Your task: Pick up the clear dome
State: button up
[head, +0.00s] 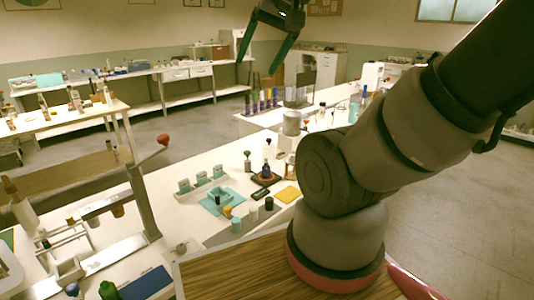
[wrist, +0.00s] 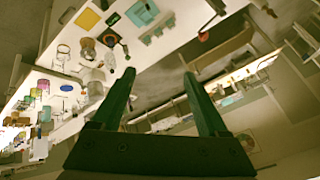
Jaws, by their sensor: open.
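A clear, greyish rounded vessel (head: 291,123) stands on the white bench right of the middle in the head view; it looks like the clear dome, but it is too small to be sure. In the wrist view a clear glass shape (wrist: 95,90) shows left of my fingers, and another clear outline (wrist: 62,52) lies farther left; I cannot tell which is the dome. My gripper (head: 255,68) hangs high above the benches, fingers spread and empty. It also shows in the wrist view (wrist: 158,74), with nothing between the fingers and apart from all glassware.
A yellow pad (head: 287,194), a teal tray (head: 222,201) and a dark round stand (head: 265,177) sit on the near bench. Coloured tubes (head: 262,100) stand behind the vessel. Air around my gripper is clear.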

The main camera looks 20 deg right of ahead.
aim_at(269, 149)
jog(key=i+l, duration=0.15)
jog(key=l, duration=0.25)
jog(key=i+l+z, duration=0.1)
jog(key=l, duration=0.3)
jog(key=i+l, duration=0.15)
jog(key=l, duration=0.25)
jog(key=i+l+z, duration=0.1)
jog(key=l, duration=0.3)
jog(key=i+l+z, duration=0.1)
jog(key=l, duration=0.3)
jog(key=i+l, duration=0.3)
jog(key=i+l+z, duration=0.1)
jog(key=l, duration=0.35)
jog(key=i, duration=0.05)
